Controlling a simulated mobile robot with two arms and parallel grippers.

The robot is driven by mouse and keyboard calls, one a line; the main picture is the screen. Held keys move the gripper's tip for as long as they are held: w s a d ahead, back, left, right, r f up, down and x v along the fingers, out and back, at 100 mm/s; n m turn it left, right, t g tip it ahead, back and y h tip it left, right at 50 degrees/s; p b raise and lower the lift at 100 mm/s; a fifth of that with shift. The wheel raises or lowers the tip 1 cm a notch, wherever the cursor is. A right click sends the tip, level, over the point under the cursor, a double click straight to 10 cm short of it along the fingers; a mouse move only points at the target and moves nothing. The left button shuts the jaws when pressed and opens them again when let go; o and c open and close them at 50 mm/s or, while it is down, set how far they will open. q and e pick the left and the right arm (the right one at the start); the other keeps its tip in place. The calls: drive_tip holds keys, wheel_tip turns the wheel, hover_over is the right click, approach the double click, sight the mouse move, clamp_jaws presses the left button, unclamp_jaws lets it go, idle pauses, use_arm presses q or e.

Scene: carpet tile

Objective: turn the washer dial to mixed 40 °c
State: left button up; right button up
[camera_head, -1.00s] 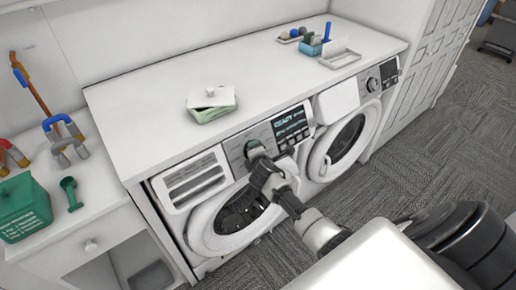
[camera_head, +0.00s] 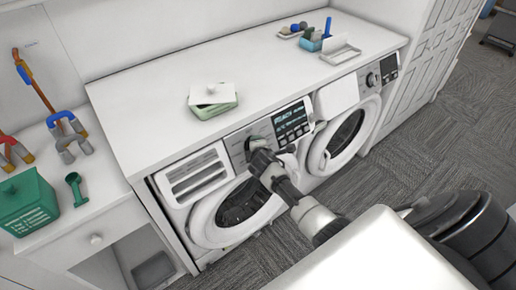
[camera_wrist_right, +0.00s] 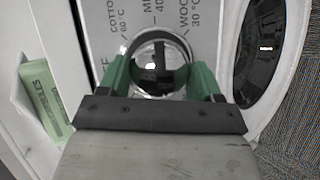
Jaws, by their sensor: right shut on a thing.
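The left washer (camera_head: 205,222) has a round, shiny dial (camera_wrist_right: 160,50) on its front panel. My right gripper (camera_wrist_right: 160,77) has a green finger on each side of the dial and is shut on it. In the head view the gripper (camera_head: 258,150) reaches the panel, largely covering the dial. Part-cut labels around the dial in the wrist view show cotton 60 °C at upper left, a 40 label (camera_wrist_right: 157,8) at the top and wool 30 °C at upper right. The dial's pointer cannot be made out clearly. My left gripper is not in view.
A lit display (camera_head: 291,120) is right of the dial. A second washer (camera_head: 345,135) stands to the right. Carpet floor (camera_head: 420,150) is open in front.

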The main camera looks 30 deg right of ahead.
drive_tip(key=o, duration=0.9)
drive_tip(key=shift+s, duration=0.1)
drive_tip(key=v, duration=1)
drive_tip(key=shift+s+a+r, duration=0.1)
drive_tip(key=shift+s+r, duration=0.05)
drive_tip(key=shift+s, duration=0.1)
